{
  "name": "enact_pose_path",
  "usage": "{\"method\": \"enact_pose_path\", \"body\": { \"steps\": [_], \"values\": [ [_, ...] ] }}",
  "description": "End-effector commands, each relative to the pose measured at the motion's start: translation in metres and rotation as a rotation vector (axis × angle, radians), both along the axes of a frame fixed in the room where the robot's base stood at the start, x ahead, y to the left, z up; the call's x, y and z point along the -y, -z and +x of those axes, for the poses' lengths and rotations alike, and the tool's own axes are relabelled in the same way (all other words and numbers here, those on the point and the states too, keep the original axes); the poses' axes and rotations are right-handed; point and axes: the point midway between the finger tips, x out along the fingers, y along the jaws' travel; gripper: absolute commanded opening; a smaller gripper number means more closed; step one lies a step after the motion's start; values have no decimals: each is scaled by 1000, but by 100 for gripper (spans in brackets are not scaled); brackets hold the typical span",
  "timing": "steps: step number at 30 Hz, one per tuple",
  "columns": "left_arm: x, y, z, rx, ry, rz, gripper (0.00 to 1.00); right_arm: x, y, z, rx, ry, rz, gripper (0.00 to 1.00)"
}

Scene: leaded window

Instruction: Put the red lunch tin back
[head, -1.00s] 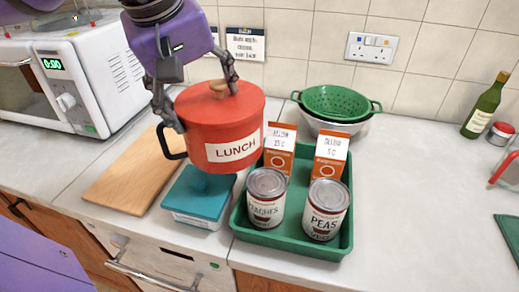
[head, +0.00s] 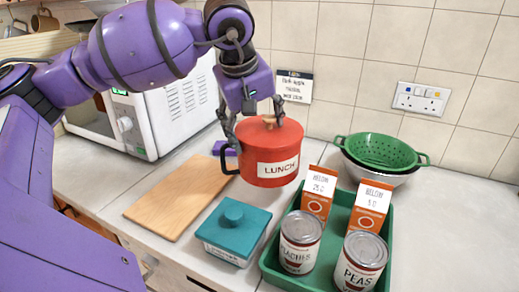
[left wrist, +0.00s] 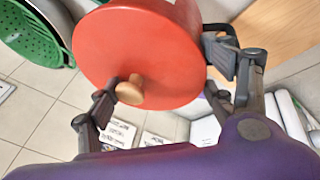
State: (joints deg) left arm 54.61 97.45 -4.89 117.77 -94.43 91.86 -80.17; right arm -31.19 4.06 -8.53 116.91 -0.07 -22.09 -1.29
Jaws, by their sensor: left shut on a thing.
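The red lunch tin (head: 269,152) is a round red pot with a "LUNCH" label, a wooden lid knob and a dark side handle. My left gripper (head: 256,122) is shut on the tin from above, one finger at each side. The tin appears upright and above the worktop, behind the teal box. In the left wrist view the tin's red lid (left wrist: 135,55) and knob show between the fingers of my left gripper (left wrist: 165,95). The tin's underside is hidden. My right gripper is not in view.
A wooden board (head: 180,197) and a teal lidded box (head: 233,229) lie in front. A green tray (head: 271,262) holds cans and orange cartons. A green colander (head: 378,151) sits in a bowl at right. A white microwave (head: 175,110) stands behind left. A notice (head: 293,85) is on the wall.

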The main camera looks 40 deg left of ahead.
Motion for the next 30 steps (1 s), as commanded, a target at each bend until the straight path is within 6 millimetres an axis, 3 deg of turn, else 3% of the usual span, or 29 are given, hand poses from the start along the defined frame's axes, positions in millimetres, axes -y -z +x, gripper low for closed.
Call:
{"method": "enact_pose_path", "body": {
  "steps": [3, 8, 14, 21, 30],
  "values": [
    [-8, 21, 14, -3, -1, -2, 13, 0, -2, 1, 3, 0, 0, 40],
    [-15, 38, 27, 0, -1, 0, 13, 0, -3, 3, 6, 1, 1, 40],
    [-19, 48, 34, 0, -1, 0, 13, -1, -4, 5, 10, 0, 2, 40],
    [-21, 80, 37, -3, 0, 2, 13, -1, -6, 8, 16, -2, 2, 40],
    [-21, 83, 37, 1, 0, 2, 13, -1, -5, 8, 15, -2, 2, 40]
  ]
}}
